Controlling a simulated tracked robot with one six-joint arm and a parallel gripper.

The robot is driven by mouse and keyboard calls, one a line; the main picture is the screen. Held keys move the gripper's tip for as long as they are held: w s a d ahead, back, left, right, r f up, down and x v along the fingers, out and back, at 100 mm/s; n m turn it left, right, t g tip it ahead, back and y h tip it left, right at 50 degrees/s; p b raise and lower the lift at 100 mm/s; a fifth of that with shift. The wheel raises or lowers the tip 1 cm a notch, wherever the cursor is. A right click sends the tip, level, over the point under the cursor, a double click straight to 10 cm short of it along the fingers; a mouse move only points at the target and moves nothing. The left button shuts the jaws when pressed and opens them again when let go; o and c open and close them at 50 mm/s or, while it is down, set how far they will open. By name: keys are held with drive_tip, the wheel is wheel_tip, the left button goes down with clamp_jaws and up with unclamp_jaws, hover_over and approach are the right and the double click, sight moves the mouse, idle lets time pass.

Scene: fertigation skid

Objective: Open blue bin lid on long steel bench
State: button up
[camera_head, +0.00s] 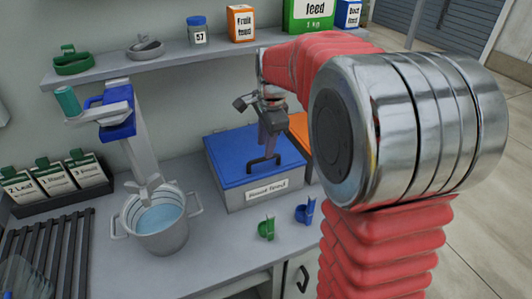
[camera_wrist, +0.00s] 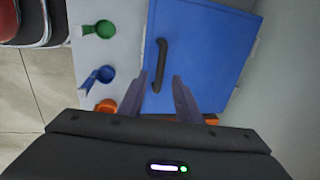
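The blue bin lid (camera_head: 232,152) lies flat and closed on a grey labelled bin (camera_head: 238,200) on the steel bench (camera_head: 203,262). Its dark bar handle (camera_head: 264,163) stands on the lid near its front edge. In the wrist view, the lid (camera_wrist: 205,45) fills the middle right and the handle (camera_wrist: 161,63) runs up and down the picture. My gripper (camera_wrist: 160,76) is open and empty above the lid. The handle's lower end shows between the two fingers. I cannot tell how far above it they are. My gripper (camera_head: 264,143) also shows over the lid in the head view.
An orange bin (camera_head: 299,130) stands right of the blue-lidded bin, partly hidden by my arm. Green (camera_head: 267,228) and blue (camera_head: 305,211) scoops lie in front. A metal pot (camera_head: 158,225) with water stands left. A shelf (camera_head: 180,62) with jars and boxes runs above.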

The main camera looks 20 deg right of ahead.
sight(264, 159)
drive_tip(key=shift+w+f, duration=0.25)
drive_tip(key=shift+f, duration=0.95)
drive_tip(key=shift+w+f, duration=0.25)
drive_tip(key=shift+f, duration=0.9)
drive_tip(key=shift+c, duration=0.5)
clamp_jaws()
